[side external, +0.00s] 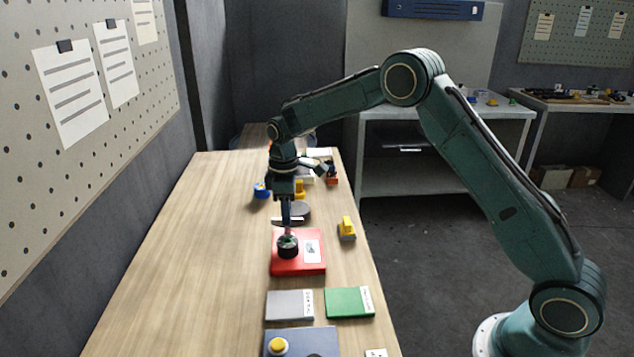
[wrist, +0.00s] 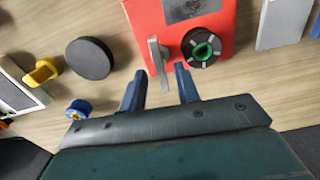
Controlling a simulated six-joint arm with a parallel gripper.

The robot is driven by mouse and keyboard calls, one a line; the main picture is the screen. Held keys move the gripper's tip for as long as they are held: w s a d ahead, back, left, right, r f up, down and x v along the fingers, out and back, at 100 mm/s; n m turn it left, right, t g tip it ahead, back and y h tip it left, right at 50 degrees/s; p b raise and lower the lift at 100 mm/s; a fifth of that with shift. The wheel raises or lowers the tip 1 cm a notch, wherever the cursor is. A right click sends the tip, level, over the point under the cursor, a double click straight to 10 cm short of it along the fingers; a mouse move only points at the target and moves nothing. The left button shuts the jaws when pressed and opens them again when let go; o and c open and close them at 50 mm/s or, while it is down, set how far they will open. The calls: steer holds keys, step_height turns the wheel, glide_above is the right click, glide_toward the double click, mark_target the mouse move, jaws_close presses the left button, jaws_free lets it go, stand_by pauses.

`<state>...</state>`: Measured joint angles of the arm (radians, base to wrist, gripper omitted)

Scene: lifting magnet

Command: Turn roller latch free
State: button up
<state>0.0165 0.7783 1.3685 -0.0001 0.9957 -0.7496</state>
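A red box (side external: 313,265) lies on the wooden table, and it also shows at the top of the wrist view (wrist: 225,30). It carries a black roller with a green hub (wrist: 202,47) and, beside it, a grey metal lever (wrist: 158,60). In the side view the black roller (side external: 288,247) sits near the box's far left corner. My gripper (wrist: 160,75) is open, with one blue finger on each side of the lever's near end and visible gaps. In the side view my gripper (side external: 287,221) points down at the box's far edge; the exact finger height cannot be told.
A dark round disc (wrist: 90,58), a yellow piece (wrist: 42,73) and a blue spool (wrist: 78,109) lie left in the wrist view. A yellow-and-grey block (side external: 347,229) stands right of the box. Grey (side external: 290,305) and green (side external: 349,302) pads lie nearer. The table's left side is clear.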

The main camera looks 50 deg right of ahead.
step_height(320, 180, up, 12)
stand_by(0.5)
stand_by(0.3)
steer(key=s+r+m+t, duration=0.1)
steer(key=s+r+m, duration=0.1)
steer(key=s+r, duration=0.55)
steer(key=s+r+m+t, duration=0.2)
steer(key=s+r, duration=0.2)
steer(key=s, duration=0.7)
steer(key=s+f+m+t, duration=0.1)
steer(key=s+f+m, duration=0.1)
steer(key=s, duration=0.7)
steer(key=s+f+m+t, duration=0.1)
steer(key=s+f+m, duration=0.1)
steer(key=s, duration=0.8)
steer(key=shift+s+a+f+t, duration=0.15)
steer(key=shift+a+f+t, duration=0.15)
steer(key=shift+a, duration=0.15)
